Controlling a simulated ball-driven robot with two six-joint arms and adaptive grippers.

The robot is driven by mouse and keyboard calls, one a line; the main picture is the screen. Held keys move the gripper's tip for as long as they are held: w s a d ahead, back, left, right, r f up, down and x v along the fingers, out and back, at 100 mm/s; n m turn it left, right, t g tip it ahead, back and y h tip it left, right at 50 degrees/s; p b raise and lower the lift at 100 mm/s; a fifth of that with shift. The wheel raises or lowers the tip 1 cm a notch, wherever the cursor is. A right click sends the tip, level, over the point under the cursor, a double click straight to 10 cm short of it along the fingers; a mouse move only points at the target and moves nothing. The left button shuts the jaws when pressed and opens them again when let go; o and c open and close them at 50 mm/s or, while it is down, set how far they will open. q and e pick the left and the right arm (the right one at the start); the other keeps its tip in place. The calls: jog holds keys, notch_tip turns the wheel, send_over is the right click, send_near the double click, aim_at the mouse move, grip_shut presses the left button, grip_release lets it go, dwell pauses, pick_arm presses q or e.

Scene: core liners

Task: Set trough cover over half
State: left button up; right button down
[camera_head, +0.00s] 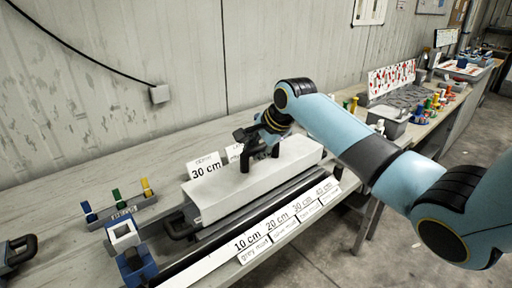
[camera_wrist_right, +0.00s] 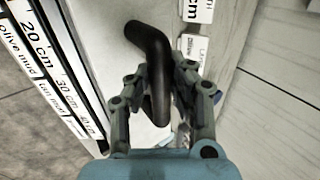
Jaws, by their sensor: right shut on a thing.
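The trough cover (camera_head: 250,180) is a long white box-like shell in the middle of the bench in the head view. A dark bar handle (camera_wrist_right: 150,45) rises from its top. My right gripper (camera_head: 258,150) is over the cover's far part and shut on this handle. In the right wrist view its fingers (camera_wrist_right: 168,95) stand on both sides of the handle. The cover sits over or just above the dark trough (camera_head: 262,205), whose rail shows along its front side. I cannot tell whether they touch.
Label strips (camera_head: 290,217) run along the bench's front edge. A "30 cm" card (camera_head: 206,168) stands behind the cover. A rack with coloured clips (camera_head: 120,208) and a blue block (camera_head: 136,266) are at left. A grey bin (camera_head: 388,121) stands farther right.

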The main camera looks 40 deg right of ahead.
jog(key=shift+f, duration=0.35)
jog(key=c, duration=1.2)
grip_release()
jog(key=shift+r, duration=0.25)
jog(key=v, duration=1.2)
jog(key=shift+r, duration=0.4)
